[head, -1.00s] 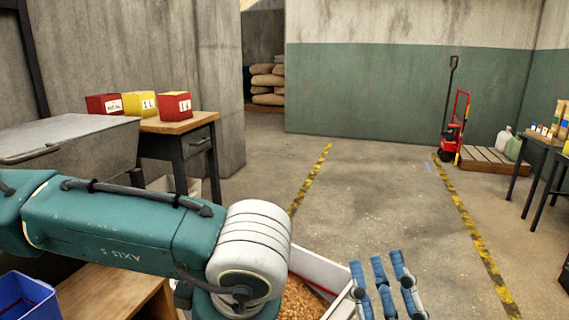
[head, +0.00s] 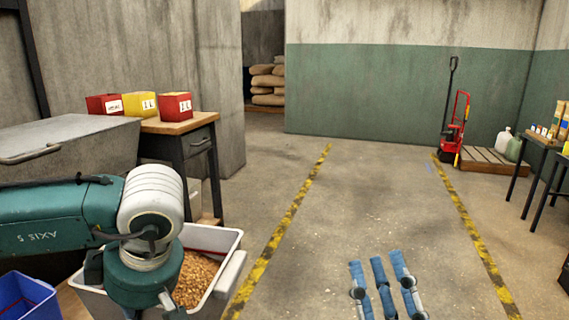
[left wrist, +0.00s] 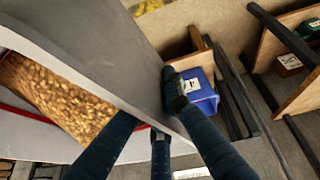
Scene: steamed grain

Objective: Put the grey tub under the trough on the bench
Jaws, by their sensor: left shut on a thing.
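The grey tub (head: 232,240), pale with a red line inside and filled with golden grain, is at the lower left in the head view. My left gripper (left wrist: 160,140) is shut on the tub's side wall (left wrist: 125,45); in the head view my arm hides the grip. The grey metal trough (head: 60,140) stands at the left. A strip of the wooden bench (head: 72,304) shows low beneath it, beside the tub; my arm and the tub cover the rest. My right gripper (head: 382,275) has its blue fingers spread, empty, over the floor.
A blue bin (head: 25,298) stands at the lower left and shows in the left wrist view (left wrist: 203,95). A side table (head: 180,125) with red and yellow boxes stands behind the tub. The floor between the yellow-black lines is clear. A red pallet truck (head: 452,140) stands far right.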

